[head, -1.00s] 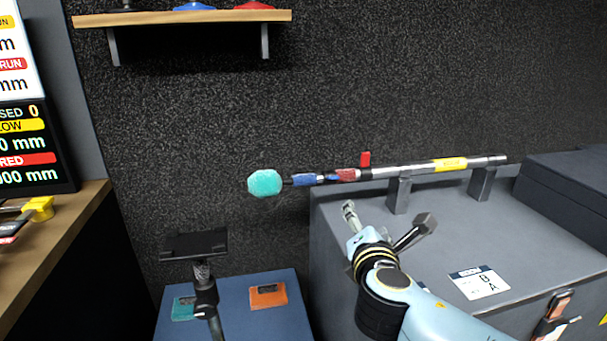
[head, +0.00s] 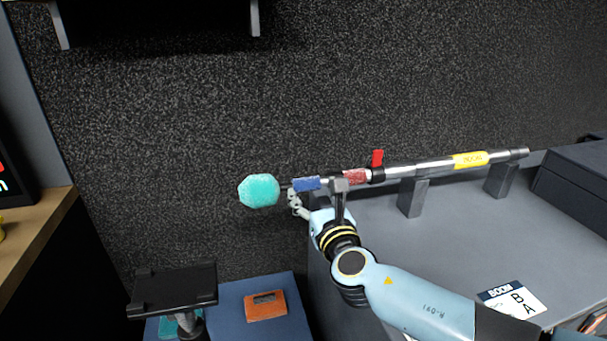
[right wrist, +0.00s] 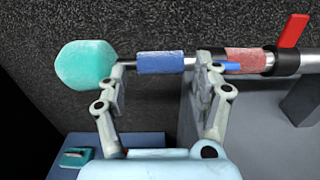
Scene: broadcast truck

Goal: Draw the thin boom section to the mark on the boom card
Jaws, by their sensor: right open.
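The boom pole (head: 425,168) lies on two grey supports, its thick silver section at right with a yellow label. Its thin section carries a red sleeve (head: 355,176) and a blue sleeve (head: 306,183), and ends in a teal foam ball (head: 259,191). A red lever (head: 377,158) stands up from the collar. My right gripper (head: 317,193) is open at the thin section. In the right wrist view its fingers (right wrist: 162,72) stand on either side of the blue sleeve (right wrist: 161,62); contact is unclear. The boom card (head: 513,298) shows B and A. My left gripper is out of view.
The supports (head: 413,197) stand on a grey case top (head: 450,235), with a dark box (head: 578,178) at right. A black plate on a stand (head: 173,290) is at lower left, beside a blue surface with an orange item (head: 265,305). A dark textured wall is behind.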

